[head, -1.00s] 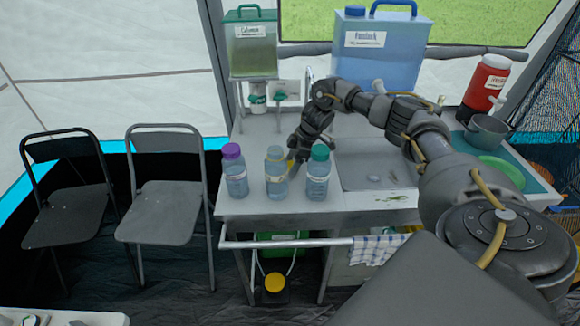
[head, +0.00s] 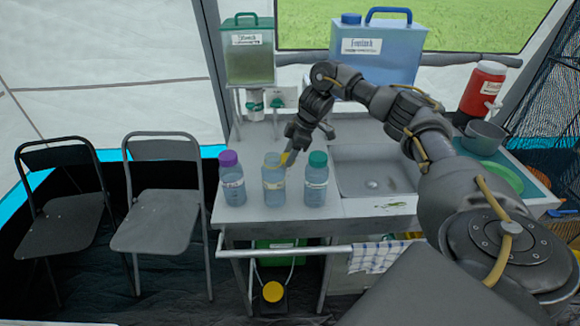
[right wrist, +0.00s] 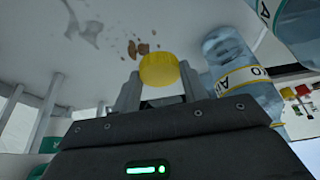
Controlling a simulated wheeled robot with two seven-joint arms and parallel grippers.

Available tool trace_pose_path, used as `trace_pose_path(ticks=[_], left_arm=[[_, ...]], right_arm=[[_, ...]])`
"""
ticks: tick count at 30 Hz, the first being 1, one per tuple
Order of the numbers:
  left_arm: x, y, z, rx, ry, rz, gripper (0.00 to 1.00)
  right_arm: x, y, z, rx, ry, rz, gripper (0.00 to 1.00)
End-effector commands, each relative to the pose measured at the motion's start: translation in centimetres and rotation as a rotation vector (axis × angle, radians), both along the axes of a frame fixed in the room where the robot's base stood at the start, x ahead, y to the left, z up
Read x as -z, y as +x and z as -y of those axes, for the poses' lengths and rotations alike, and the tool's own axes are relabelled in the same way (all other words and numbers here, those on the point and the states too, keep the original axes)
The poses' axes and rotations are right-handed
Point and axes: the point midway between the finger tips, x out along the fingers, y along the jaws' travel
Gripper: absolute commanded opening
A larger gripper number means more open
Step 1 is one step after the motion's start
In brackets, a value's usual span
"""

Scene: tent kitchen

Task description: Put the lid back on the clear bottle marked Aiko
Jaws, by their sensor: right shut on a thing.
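Three clear bluish bottles stand in a row near the counter's front left. The middle bottle (head: 274,184) has no coloured lid on its top. Its label is too small to read in the head view. My right gripper (head: 289,156) is shut on a yellow lid (head: 285,159), just behind and right of the middle bottle's top. In the right wrist view the yellow lid (right wrist: 159,70) sits between the two fingertips. A bottle (right wrist: 233,58) beside it there has a label of which only some letters show. My left gripper is not in view.
A purple-lidded bottle (head: 232,181) stands left of the middle bottle, a green-lidded one (head: 316,181) right. The sink (head: 372,178) is further right. A green dispenser (head: 248,58) and a blue container (head: 378,55) stand at the back.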

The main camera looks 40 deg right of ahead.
Motion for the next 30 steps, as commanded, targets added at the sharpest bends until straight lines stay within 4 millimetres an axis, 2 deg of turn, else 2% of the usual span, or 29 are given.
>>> trace_pose_path(ticks=[2,3,7,22,26,30], left_arm=[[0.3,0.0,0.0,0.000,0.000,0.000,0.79],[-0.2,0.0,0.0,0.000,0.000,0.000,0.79],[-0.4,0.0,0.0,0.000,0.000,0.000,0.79],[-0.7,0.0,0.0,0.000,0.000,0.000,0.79],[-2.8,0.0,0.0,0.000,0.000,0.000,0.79],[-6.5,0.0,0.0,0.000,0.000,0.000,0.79]], right_arm=[[-1.4,0.1,0.0,0.000,0.000,0.004,0.22],[-2.2,0.1,0.0,0.000,-0.001,0.003,0.22],[-3.4,0.0,0.0,0.000,-0.001,0.002,0.22],[-3.9,0.0,0.0,0.001,0.000,0.000,0.22],[-6.1,0.0,0.0,0.004,0.000,0.000,0.22],[-10.0,0.0,0.0,0.012,-0.001,0.001,0.22]])
